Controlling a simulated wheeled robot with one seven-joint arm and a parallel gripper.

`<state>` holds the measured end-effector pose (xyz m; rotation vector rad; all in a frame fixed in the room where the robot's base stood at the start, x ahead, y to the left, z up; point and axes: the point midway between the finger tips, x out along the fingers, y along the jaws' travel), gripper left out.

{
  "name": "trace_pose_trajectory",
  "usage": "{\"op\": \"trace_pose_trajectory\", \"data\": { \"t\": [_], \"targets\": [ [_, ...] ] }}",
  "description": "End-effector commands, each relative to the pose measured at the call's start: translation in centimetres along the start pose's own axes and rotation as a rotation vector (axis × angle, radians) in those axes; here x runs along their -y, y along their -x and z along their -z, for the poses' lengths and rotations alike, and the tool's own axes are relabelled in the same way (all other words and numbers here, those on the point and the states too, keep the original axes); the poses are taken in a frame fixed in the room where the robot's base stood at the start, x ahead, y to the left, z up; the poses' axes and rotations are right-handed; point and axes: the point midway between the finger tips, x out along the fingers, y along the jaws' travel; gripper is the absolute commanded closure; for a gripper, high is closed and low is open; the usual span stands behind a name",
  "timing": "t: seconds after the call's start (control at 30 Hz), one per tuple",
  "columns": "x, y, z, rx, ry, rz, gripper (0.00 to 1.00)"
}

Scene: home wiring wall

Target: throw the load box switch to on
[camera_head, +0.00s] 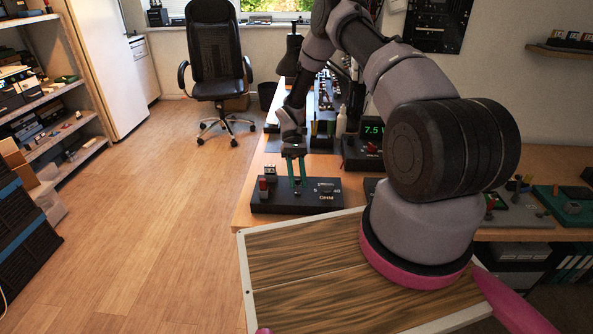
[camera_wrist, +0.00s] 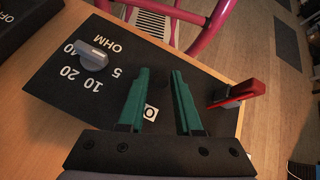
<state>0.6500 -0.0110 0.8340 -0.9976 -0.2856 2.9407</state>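The load box (camera_head: 283,204) is a black box marked OHM on the near end of the workbench. In the wrist view its black top (camera_wrist: 60,90) carries a grey dial knob (camera_wrist: 93,54) among the numbers 5, 10, 20 and 40. A red lever (camera_wrist: 237,93) on a grey metal part stands at the right; it shows in the head view as a red piece (camera_head: 263,184) at the box's left. My gripper (camera_wrist: 161,72) has its green fingers apart and empty, over the box between knob and lever.
A meter box (camera_head: 373,130) with a green 7.5 display stands behind the load box. Another black panel (camera_wrist: 22,22) lies at the wrist view's upper left. An office chair (camera_head: 214,60) stands far back. Shelves (camera_head: 40,105) line the left; the wooden floor (camera_head: 140,230) between is clear.

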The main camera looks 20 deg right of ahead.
Motion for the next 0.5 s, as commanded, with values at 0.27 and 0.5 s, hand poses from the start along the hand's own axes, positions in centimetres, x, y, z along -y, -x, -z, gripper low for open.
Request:
{"op": "trace_pose_trajectory", "data": {
  "t": [0.27, 0.5],
  "targets": [
    [0.0, 5.3, 0.1, -0.006, -0.001, -0.001, 0.67],
    [0.0, 9.1, 0.1, -0.003, -0.001, -0.002, 0.67]
  ]
}}
